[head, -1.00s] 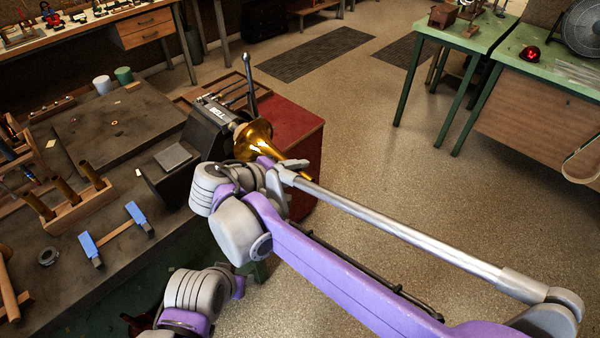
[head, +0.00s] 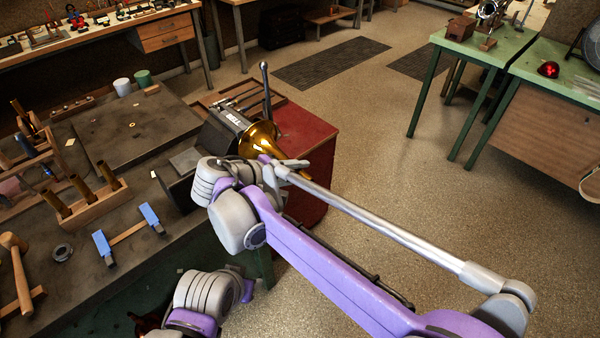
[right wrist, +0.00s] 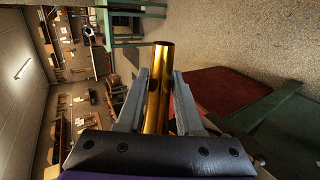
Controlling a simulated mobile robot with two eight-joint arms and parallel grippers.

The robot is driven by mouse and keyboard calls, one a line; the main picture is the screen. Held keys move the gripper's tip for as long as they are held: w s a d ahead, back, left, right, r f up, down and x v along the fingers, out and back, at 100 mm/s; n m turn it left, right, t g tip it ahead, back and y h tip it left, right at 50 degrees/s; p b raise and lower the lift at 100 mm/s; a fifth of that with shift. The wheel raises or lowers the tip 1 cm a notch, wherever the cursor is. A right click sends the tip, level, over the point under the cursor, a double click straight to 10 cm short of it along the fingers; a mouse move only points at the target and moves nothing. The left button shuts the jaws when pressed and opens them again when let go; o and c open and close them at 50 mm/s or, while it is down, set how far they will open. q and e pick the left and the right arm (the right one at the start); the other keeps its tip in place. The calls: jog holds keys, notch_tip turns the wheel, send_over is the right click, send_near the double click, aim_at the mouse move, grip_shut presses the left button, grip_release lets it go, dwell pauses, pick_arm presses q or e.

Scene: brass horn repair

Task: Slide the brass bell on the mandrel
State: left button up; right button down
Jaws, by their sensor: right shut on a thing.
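The brass bell (head: 263,136) is a golden flared horn. Its wide mouth faces the dark block marked BELL (head: 221,130) at the bench's right end, and its narrow stem points toward the lower right. My right gripper (head: 280,167) is shut on the stem. In the right wrist view, the brass stem (right wrist: 158,85) stands between the two grey fingers, its end past their tips. The mandrel's shaft is hidden behind the bell's flare, so I cannot tell how far the bell sits over it. My left gripper is not in view.
An upright grey lever (head: 265,90) rises behind the bell. A red cabinet (head: 308,140) stands just right of it. A wooden rack (head: 92,207), a blue-ended tool (head: 130,230) and a mallet (head: 20,270) lie on the bench. Open floor lies to the right.

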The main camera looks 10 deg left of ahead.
jog(key=shift+w+a, duration=0.3)
jog(key=shift+a, duration=0.15)
jog(key=shift+c, duration=2.4)
grip_release()
jog(key=v, duration=1.1)
jog(key=shift+w+d, duration=0.1)
jog(key=shift+d, duration=0.05)
